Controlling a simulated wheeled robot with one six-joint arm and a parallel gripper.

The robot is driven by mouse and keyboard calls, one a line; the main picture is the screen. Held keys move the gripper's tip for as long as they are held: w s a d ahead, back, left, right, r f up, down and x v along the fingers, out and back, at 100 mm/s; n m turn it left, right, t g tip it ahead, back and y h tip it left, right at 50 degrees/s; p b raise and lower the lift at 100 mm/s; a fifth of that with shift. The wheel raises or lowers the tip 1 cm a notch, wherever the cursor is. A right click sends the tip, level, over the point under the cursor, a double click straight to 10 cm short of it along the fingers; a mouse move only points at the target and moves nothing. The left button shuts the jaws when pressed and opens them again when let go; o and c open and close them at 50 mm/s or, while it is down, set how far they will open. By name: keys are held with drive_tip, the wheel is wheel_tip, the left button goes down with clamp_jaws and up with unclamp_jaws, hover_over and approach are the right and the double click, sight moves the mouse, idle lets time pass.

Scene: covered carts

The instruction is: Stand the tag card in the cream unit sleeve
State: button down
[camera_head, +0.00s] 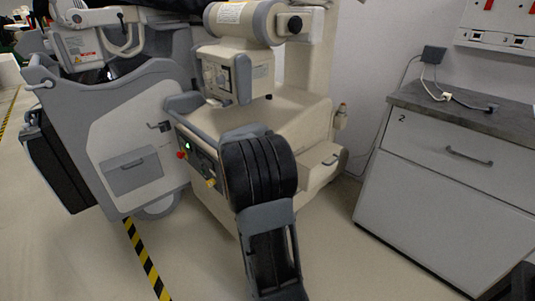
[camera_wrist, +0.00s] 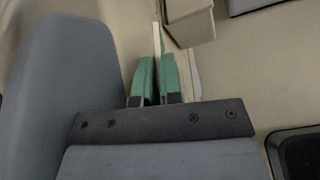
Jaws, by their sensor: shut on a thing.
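In the wrist view the green fingers of my gripper (camera_wrist: 156,82) are shut on a thin pale card (camera_wrist: 157,42), the tag card, seen nearly edge-on and reaching up beyond the fingertips. A cream box-like holder (camera_wrist: 188,22), which looks like the sleeve, is just right of the card's upper end. A narrow gap seems to separate them; I cannot tell whether they touch. In the head view the cream unit (camera_head: 305,115) stands in the middle, with my black and grey arm in front of it. My fingers, the card and the sleeve cannot be made out there.
A grey and white cart (camera_head: 135,135) stands left of the cream unit. A grey-topped cabinet (camera_head: 455,165) stands to the right against the wall. Floor is clear between unit and cabinet. A black recessed panel (camera_wrist: 297,152) shows at the wrist view's lower right.

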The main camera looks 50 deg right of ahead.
drive_tip(key=shift+f, duration=0.1)
drive_tip(key=c, duration=1.2)
unclamp_jaws()
drive_tip(key=p+v, duration=0.2)
drive_tip(key=v, duration=1.1)
drive_tip(key=shift+a+p, duration=0.3)
drive_tip(key=shift+a, duration=0.15)
